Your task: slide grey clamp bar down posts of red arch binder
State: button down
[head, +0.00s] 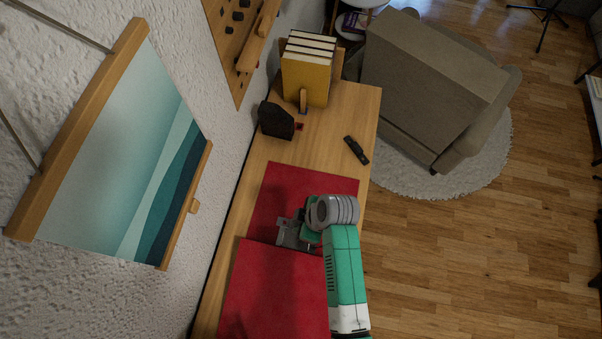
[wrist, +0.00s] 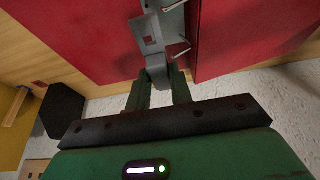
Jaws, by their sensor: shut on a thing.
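The red arch binder (head: 275,285) lies open on the wooden desk, its two red covers spread; it fills the top of the wrist view (wrist: 80,30). A grey metal part, which looks like the clamp bar (wrist: 149,36), sits at the binder's middle. My gripper (wrist: 160,78) has its two green fingers closed on the grey bar's near end. Thin metal posts (wrist: 179,51) show just right of the bar; I cannot tell how far along them it sits. In the head view my gripper (head: 311,234) is over the mechanism (head: 291,233) and partly hides it.
A dark block (head: 275,120), a black pen-like object (head: 356,150) and yellow books (head: 305,80) stand or lie farther up the desk. The wall with a hanging picture (head: 125,150) borders the left side. An armchair (head: 432,80) stands right of the desk.

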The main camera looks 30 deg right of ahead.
jog(key=shift+f+b, duration=1.7)
jog(key=shift+f, duration=0.6)
jog(key=shift+r+p, duration=0.1)
jog(key=shift+p, duration=0.45)
jog(key=shift+f, duration=0.65)
dwell(2.6)
jog(key=c, duration=1.2)
grip_release()
jog(key=shift+o, duration=0.2)
jog(key=shift+r, duration=0.1)
jog(key=shift+r+p, duration=4.15)
jog(key=shift+r, duration=0.3)
